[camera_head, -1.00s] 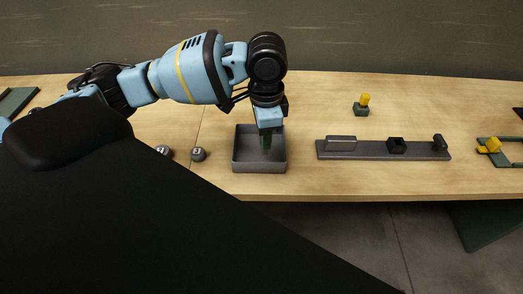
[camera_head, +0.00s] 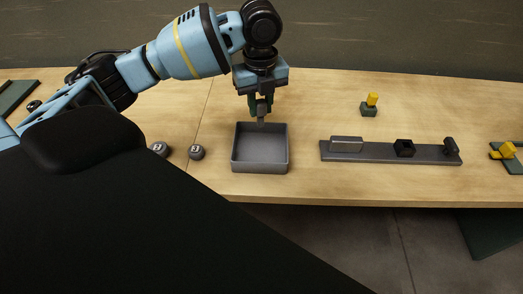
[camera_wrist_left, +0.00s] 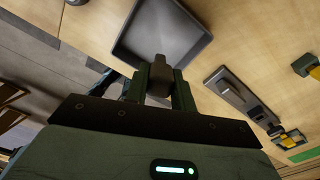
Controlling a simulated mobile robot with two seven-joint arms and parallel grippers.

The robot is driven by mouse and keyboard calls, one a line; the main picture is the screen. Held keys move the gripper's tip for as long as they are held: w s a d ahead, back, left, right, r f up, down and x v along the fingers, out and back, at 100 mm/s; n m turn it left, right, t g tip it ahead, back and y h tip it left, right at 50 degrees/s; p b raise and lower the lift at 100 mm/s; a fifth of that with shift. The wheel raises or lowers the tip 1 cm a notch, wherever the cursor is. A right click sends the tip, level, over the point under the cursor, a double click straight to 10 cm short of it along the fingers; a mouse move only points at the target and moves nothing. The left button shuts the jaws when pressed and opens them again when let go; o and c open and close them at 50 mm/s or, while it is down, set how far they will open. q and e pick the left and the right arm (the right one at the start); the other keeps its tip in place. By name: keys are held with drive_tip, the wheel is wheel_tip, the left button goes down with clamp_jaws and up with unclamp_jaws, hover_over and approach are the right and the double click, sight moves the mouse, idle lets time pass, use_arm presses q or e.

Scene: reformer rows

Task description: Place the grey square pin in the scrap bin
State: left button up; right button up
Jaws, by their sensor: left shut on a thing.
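My left gripper (camera_head: 261,108) is shut on the grey square pin (camera_head: 261,119), which points down between its fingers. They are near the far rim of an open grey square bin (camera_head: 260,167), raised above the table. In the left wrist view the pin (camera_wrist_left: 161,71) shows as a dark grey block between the two green fingers, with the bin (camera_wrist_left: 192,53) beyond it. The bin's visible floor looks empty. No label shows whether it is the scrap bin. My right gripper is not in view.
To the right lies a long grey fixture (camera_head: 375,152) with a grey block, a black square socket and a small bracket. A yellow peg (camera_head: 372,99) stands in a green block behind it. Two round grey knobs (camera_head: 196,152) (camera_head: 160,149) sit left of the bin.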

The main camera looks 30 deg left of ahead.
sight(260, 126)
use_arm(q)
drive_tip(key=shift+f, duration=4.95)
drive_tip(key=shift+f, duration=0.2)
drive_tip(key=o, duration=1)
drive_tip(key=shift+r, duration=0.15)
wheel_tip(260, 126, up, 12)
drive_tip(key=shift+r, duration=0.1)
